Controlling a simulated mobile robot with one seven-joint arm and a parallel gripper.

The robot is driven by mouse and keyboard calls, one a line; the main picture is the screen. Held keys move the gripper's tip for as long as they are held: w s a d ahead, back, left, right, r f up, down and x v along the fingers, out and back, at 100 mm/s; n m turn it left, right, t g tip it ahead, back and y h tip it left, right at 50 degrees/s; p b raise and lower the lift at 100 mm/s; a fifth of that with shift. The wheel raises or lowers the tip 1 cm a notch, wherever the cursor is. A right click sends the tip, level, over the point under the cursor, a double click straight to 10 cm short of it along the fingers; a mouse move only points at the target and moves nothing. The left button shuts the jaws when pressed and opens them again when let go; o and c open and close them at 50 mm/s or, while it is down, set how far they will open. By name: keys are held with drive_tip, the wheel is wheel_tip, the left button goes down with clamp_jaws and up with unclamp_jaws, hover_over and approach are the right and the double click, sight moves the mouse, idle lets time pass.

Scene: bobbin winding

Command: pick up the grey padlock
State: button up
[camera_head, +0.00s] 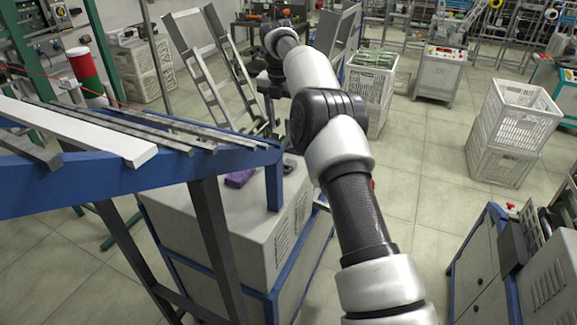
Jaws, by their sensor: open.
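A small dark grey thing (289,166), which may be the grey padlock, lies on top of the light grey cabinet (216,225), close to the right of a blue post. It is small in the picture, and its shape is not clear. My arm rises from the bottom right and bends over at the top. My gripper (270,108) is at its far end, beyond the cabinet and apart from the dark grey thing. It is open, small and dark, and I see nothing held in it.
A purple block (240,178) lies on the cabinet, left of the blue post. A blue frame (140,178) with metal bars overhangs the cabinet from the left. White crates (508,130) stand at the right. Open tiled floor (415,175) lies right of my arm.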

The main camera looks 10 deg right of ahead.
hover_over(288, 164)
drive_tip(key=f, duration=1.1)
drive_tip(key=shift+s+a+b, duration=0.25)
drive_tip(key=shift+s+b, duration=0.05)
drive_tip(key=shift+b, duration=0.1)
wheel_tip(288, 164, down, 5)
drive_tip(key=shift+w+d+f+p, duration=0.1)
drive_tip(key=shift+w+d+p, duration=0.05)
drive_tip(key=shift+p, duration=0.15)
drive_tip(key=c, duration=1.2)
